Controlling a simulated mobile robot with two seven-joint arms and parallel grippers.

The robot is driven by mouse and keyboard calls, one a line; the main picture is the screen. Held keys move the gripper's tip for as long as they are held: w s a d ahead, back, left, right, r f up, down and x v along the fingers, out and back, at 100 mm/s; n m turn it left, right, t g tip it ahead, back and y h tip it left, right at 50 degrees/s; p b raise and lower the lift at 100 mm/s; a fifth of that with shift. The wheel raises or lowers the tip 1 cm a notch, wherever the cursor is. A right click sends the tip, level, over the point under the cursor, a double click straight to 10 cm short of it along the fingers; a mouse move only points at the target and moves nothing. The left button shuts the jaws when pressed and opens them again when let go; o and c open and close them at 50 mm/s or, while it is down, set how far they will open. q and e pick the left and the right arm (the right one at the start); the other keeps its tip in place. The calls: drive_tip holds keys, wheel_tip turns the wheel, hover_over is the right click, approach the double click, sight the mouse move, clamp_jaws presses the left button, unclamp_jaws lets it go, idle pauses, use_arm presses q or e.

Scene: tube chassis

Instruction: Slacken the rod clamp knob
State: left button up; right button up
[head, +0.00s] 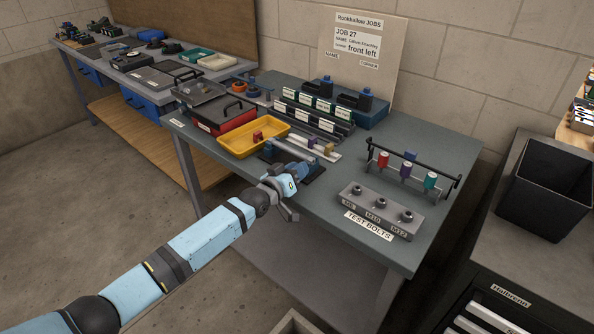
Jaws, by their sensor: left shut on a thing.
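My left gripper (292,194) reaches over the bench's front edge, at the near side of a blue rod clamp fixture on a dark base (316,172). Its jaws are shut on what appears to be the rod clamp knob, which the fingers and wrist hide. A pale rod (318,150) lies across the fixture, behind the gripper. I cannot tell how tight the clamp is. My right gripper is not in view.
A yellow tray (240,151) with a red item lies left of the fixture. Clear bench top (436,150) lies behind the rack.

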use_arm(q)
drive_tip(key=o, duration=0.9)
drive_tip(key=shift+o, duration=0.2)
drive_tip(key=v, duration=1.3)
drive_tip(key=shift+s+a+p, duration=0.25)
drive_tip(key=shift+s+p, duration=0.05)
drive_tip(key=shift+p, duration=0.05)
